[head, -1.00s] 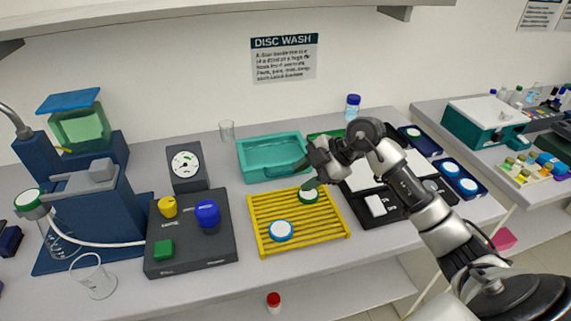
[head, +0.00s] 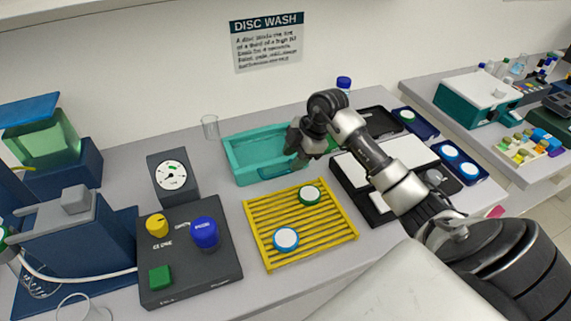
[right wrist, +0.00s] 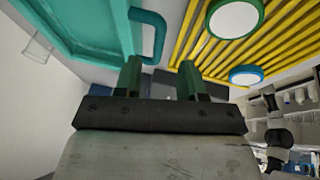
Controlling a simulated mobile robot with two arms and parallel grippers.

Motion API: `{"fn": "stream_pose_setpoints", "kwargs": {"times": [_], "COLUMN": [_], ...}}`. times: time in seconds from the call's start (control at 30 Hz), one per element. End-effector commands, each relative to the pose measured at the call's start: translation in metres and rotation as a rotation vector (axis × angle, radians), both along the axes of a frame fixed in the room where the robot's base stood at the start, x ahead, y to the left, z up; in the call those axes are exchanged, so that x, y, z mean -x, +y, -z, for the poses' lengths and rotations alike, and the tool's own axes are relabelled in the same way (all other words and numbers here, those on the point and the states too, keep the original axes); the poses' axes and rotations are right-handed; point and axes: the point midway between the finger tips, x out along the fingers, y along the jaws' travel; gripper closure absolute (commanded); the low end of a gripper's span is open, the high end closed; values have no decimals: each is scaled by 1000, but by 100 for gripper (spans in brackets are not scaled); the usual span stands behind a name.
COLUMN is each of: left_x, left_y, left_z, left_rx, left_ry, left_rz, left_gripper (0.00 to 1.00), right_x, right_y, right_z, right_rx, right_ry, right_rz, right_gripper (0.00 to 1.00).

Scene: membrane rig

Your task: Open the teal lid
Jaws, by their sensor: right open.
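My right gripper (head: 294,158) is at the lid's right front corner. In the right wrist view my right gripper (right wrist: 160,75) has its two green fingers apart with nothing between them, close to the handle. I cannot tell whether they touch it. My left gripper is out of view.
A yellow slatted rack (head: 262,230) with a blue-rimmed disc (head: 286,239) and a green-rimmed disc (head: 309,195) lies in front. A dark control box (head: 190,270) and gauge (head: 172,178) stand left. A clear beaker (head: 210,127) stands behind the lid's left corner.

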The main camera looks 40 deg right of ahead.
Motion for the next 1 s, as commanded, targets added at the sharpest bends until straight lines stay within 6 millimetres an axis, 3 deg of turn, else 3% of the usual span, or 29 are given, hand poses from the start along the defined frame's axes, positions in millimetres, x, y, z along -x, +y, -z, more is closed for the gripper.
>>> {"fn": "stream_pose_setpoints", "kwargs": {"times": [0.17,0.3,0.43,0.67,0.9,1.0], "left_x": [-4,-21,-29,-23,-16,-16], "left_y": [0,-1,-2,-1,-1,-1], "left_z": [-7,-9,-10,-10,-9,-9], "left_rx": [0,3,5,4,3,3], "left_ry": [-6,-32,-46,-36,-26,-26], "left_rz": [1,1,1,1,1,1], "left_gripper": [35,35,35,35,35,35], "right_x": [-7,-11,-12,-12,-12,-12], "right_y": [11,15,16,16,16,16], "right_z": [26,39,43,44,43,43], "right_rx": [-3,-2,0,0,0,0], "right_ry": [2,0,0,-1,-1,-1], "right_rz": [1,0,0,-1,-1,-1], "right_gripper": [60,60,60,60,97,100]}}
